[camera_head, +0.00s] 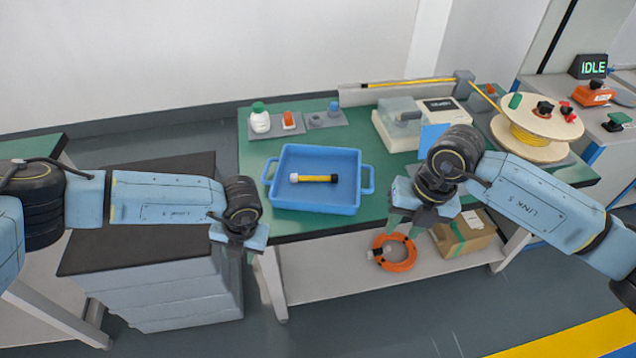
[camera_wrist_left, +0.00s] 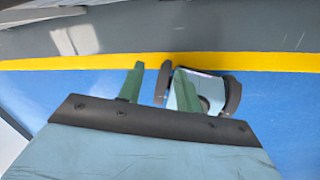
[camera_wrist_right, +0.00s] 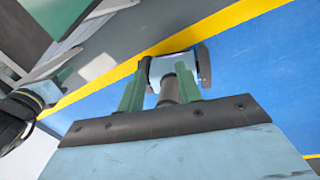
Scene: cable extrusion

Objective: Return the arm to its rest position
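My right gripper (camera_head: 403,226) hangs in front of the green workbench's front edge, to the right of the blue tray, pointing down. Its two green fingers stand apart in the right wrist view (camera_wrist_right: 158,92), with nothing between them but a view of the floor and a part of my base. My left gripper (camera_head: 238,254) hangs at the bench's left front corner, also pointing down. The left wrist view (camera_wrist_left: 158,85) shows its green fingers apart and empty. Both arms reach in from the sides, clear of the bench objects.
The blue tray (camera_head: 314,205) holds a short yellow-and-black cable piece (camera_head: 316,178). A cable spool (camera_head: 535,130) and a grey machine (camera_head: 400,125) stand at the bench's right. An orange ring (camera_head: 396,266) and a cardboard box (camera_head: 464,235) sit on the lower shelf. A dark-topped cabinet (camera_head: 140,250) stands left.

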